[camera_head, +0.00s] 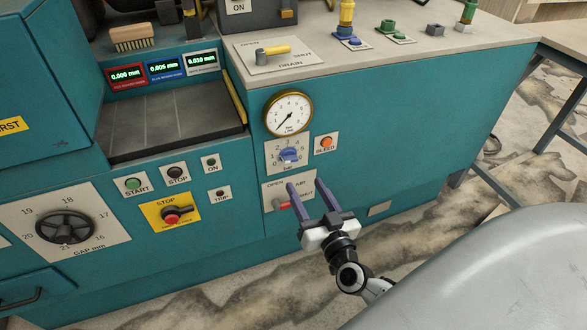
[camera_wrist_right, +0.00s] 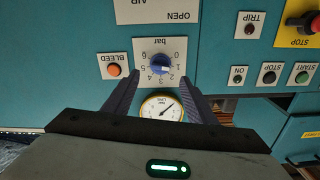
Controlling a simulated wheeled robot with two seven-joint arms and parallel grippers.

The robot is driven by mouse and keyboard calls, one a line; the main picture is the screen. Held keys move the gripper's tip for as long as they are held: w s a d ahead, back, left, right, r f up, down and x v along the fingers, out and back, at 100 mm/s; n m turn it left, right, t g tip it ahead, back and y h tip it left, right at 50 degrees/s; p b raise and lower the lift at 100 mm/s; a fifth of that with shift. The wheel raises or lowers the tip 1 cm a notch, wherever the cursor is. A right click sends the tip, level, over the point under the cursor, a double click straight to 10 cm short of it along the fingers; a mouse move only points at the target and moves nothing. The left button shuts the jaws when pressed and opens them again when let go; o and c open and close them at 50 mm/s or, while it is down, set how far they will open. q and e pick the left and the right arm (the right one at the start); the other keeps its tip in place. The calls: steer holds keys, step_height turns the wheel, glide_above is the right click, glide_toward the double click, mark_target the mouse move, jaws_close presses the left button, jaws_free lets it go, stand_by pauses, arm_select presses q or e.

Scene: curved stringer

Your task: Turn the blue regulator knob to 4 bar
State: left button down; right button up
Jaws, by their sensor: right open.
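The blue regulator knob (camera_head: 289,155) sits on a white bar-scale plate on the teal cabinet front, below the round gauge. It also shows in the right wrist view (camera_wrist_right: 160,64), where the plate appears upside down. A pale mark shows on the knob, but its exact setting is too small to read. My right gripper (camera_head: 306,185) is open and empty, its two purple fingers pointing at the panel in front of and below the knob. In the wrist view the fingers (camera_wrist_right: 161,82) are spread to either side of the knob and gauge, apart from the knob. My left gripper is not in view.
The brass-rimmed gauge (camera_head: 288,114) is above the knob and the orange bleed button (camera_head: 326,143) to its right. The air valve with a red handle (camera_head: 281,205) is below, near my right fingers. The drain lever (camera_head: 272,52) is on the top.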

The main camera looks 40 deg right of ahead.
mark_target(290, 158)
steer(key=b+x, duration=0.1)
steer(key=x, duration=0.8)
steer(key=shift+w, duration=0.2)
steer(key=c, duration=1.1)
